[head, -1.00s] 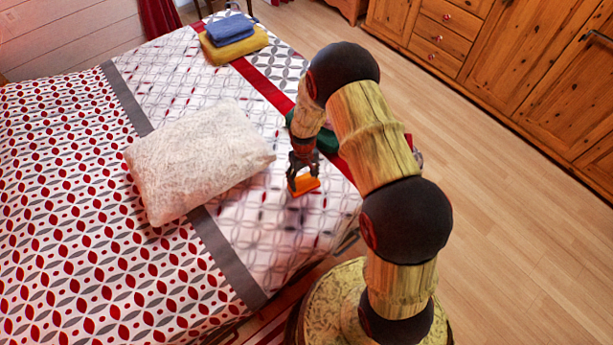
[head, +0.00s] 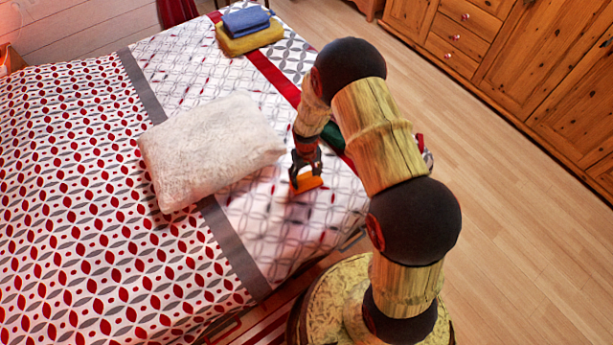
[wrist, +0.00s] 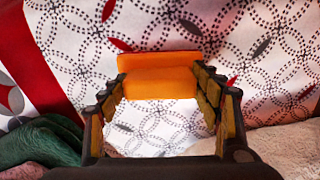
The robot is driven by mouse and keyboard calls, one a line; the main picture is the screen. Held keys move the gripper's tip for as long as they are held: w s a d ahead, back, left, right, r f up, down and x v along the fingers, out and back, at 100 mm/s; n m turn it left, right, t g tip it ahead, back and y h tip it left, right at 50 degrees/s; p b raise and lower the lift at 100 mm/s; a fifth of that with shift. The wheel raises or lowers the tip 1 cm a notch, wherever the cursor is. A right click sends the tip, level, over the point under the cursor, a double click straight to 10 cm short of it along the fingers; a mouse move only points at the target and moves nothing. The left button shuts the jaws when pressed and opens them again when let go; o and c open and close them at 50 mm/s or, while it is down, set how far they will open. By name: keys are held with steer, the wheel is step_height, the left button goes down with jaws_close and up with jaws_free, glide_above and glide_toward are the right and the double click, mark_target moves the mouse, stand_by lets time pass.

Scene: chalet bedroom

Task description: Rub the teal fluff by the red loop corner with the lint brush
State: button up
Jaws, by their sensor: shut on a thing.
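The lint brush is an orange block (wrist: 158,76) held between the fingers of my gripper (wrist: 160,105). It also shows in the head view (head: 308,182), low over or on the patterned bedspread. My gripper (head: 305,170) is shut on it, to the right of the white pillow. I cannot tell whether the brush touches the cloth. I cannot make out the teal fluff or the red loop corner in either view; my arm covers part of the bed's right side.
A fuzzy white pillow (head: 212,150) lies left of my gripper. A dark green cloth (wrist: 42,142) lies at the wrist view's lower left. Folded blue (head: 246,20) and yellow (head: 249,38) cloths lie at the far end. Wooden cabinets (head: 540,80) stand beyond open floor at right.

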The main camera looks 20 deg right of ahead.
steer(key=shift+r+p, duration=1.4)
steer(key=shift+r, duration=1.1)
steer(key=shift+r, duration=0.1)
steer(key=shift+r+p, duration=1.05)
steer(key=shift+r, duration=0.4)
steer(key=shift+f, duration=0.1)
